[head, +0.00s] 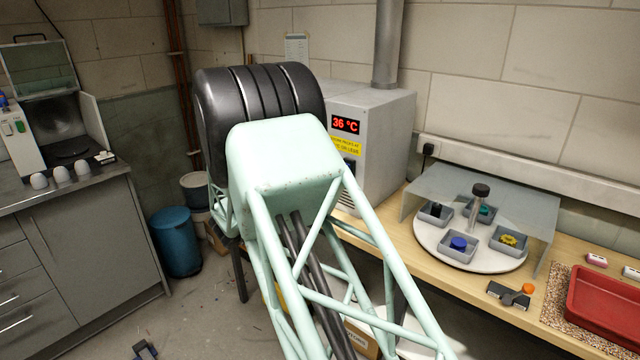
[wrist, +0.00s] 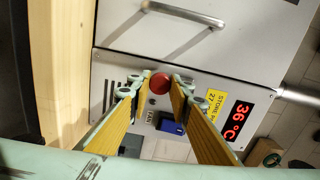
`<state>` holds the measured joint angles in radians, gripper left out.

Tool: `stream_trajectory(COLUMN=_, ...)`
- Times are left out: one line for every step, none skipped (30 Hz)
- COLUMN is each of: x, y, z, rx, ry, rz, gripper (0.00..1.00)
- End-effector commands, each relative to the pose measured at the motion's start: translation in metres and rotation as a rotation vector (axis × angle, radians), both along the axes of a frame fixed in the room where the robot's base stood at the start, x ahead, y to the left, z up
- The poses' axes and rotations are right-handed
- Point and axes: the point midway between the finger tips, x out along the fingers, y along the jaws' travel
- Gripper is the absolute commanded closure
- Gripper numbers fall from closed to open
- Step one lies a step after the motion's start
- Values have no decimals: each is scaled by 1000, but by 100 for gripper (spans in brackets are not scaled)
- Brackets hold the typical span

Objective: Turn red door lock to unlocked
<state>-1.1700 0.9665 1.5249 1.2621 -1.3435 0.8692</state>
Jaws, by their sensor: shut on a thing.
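The red door lock (wrist: 160,83) is a round red knob on the grey front of the heated cabinet (wrist: 220,60), seen in the wrist view. My gripper (wrist: 162,87) has its two yellow-padded fingers on either side of the knob, with the tips closed on it. The lock's marking is too small or covered to read, so I cannot tell its setting. The cabinet also shows in the head view (head: 385,130), where my arm hides most of its front and the lock.
The cabinet has a bar handle (wrist: 185,12), a red 36 °C display (wrist: 236,118), a yellow label (wrist: 214,104) and a blue part (wrist: 172,126) close to the fingers. A turntable (head: 430,238) under a clear cover and a red tray (head: 605,305) are on the bench.

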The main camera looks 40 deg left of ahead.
Motion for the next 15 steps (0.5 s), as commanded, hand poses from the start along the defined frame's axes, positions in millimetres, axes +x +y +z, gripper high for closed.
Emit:
stream_trajectory(x=0, y=0, z=-2, rx=19, ry=0, rz=0, gripper=92)
stream_trajectory(x=0, y=0, z=-1, rx=31, ry=-1, rz=0, gripper=92)
stream_trajectory(x=0, y=0, z=-1, rx=45, ry=0, rz=0, gripper=92)
stream_trajectory(x=0, y=0, z=-1, rx=55, ry=-1, rz=0, gripper=92)
stream_trajectory(x=0, y=0, z=-1, rx=64, ry=-1, rz=0, gripper=92)
stream_trajectory(x=0, y=0, z=-1, rx=73, ry=-1, rz=0, gripper=92)
stream_trajectory(x=0, y=0, z=-1, rx=81, ry=-2, rz=0, gripper=92)
stream_trajectory(x=0, y=0, z=-1, rx=87, ry=-2, rz=0, gripper=92)
stream_trajectory(x=0, y=0, z=0, rx=93, ry=-2, rz=0, gripper=92)
stream_trajectory(x=0, y=0, z=0, rx=96, ry=-2, rz=0, gripper=92)
stream_trajectory(x=0, y=0, z=0, rx=98, ry=-2, rz=0, gripper=92)
stream_trajectory(x=0, y=0, z=0, rx=101, ry=-2, rz=0, gripper=92)
stream_trajectory(x=0, y=0, z=0, rx=102, ry=-2, rz=0, gripper=92)
stream_trajectory(x=0, y=0, z=0, rx=103, ry=-2, rz=0, gripper=92)
stream_trajectory(x=0, y=0, z=0, rx=103, ry=-2, rz=0, gripper=92)
